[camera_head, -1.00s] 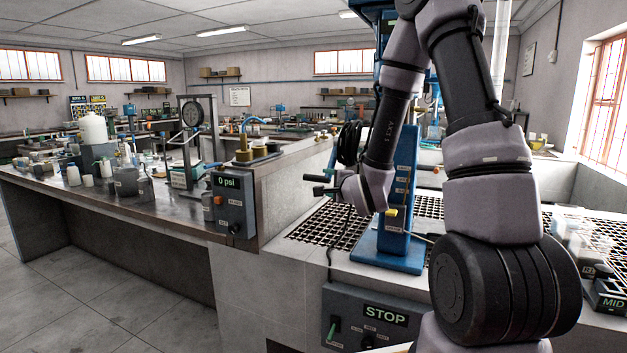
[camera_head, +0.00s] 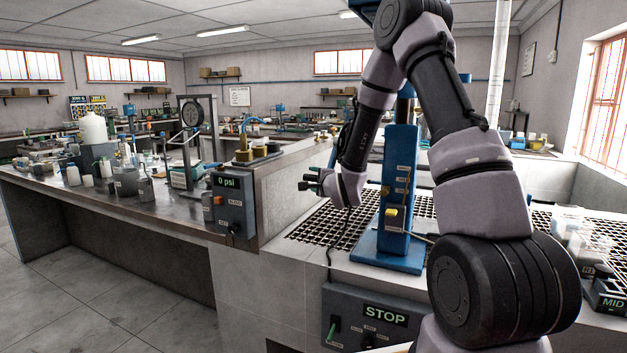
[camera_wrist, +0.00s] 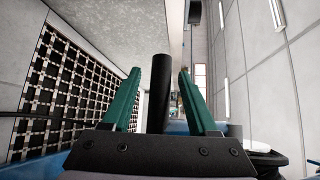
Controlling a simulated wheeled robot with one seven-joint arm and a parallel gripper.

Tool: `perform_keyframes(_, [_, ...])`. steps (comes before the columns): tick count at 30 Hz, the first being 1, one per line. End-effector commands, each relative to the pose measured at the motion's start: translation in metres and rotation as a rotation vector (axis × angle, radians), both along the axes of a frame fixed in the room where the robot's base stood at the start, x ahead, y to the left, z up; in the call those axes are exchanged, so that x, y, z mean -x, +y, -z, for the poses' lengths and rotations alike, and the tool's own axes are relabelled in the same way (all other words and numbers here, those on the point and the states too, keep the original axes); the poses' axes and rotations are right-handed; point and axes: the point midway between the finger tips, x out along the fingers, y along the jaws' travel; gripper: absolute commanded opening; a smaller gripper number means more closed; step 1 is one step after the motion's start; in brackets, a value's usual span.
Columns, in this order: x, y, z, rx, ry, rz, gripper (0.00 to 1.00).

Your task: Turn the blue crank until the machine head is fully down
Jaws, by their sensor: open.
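The machine's blue column (camera_head: 401,180) stands upright on a blue base (camera_head: 390,262) over the grated bench. My arm crosses in front of its upper part, so the machine head is mostly hidden and its height cannot be told. My gripper (camera_head: 309,181) is left of the column, with its fingers pointing left. In the wrist view, my gripper (camera_wrist: 160,76) has its two green fingers apart. A black upright cylinder (camera_wrist: 159,100), which looks like the crank's handle, stands between them with visible gaps. The crank's blue arm cannot be made out in the head view.
A control box with a STOP label (camera_head: 385,315) is on the bench front. A 0 psi box (camera_head: 234,205) is on the left bench. Black grating (camera_head: 325,225) lies below my gripper. A MID-labelled block (camera_head: 608,300) and clear containers are at right.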

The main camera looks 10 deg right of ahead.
Motion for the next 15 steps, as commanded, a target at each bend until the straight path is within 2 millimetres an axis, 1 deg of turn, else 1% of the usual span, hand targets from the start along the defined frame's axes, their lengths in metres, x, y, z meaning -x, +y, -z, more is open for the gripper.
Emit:
perform_keyframes(5, [0.0001, -0.0001, -0.0001, 0.000, 0.000, 0.000, 0.59])
perform_keyframes(6, [0.0002, -0.0001, -0.0001, 0.000, 0.000, 0.000, 0.44])
perform_keyframes(8, [0.0002, -0.0001, -0.0001, 0.000, 0.000, 0.000, 0.21])
perform_keyframes(9, [0.0002, -0.0003, -0.0001, 0.000, 0.000, 0.000, 0.06])
perform_keyframes(10, [0.0002, -0.0003, -0.0001, 0.000, 0.000, 0.000, 0.00])
perform_keyframes(15, [0.0004, -0.0003, 0.0001, 0.000, 0.001, 0.001, 0.00])
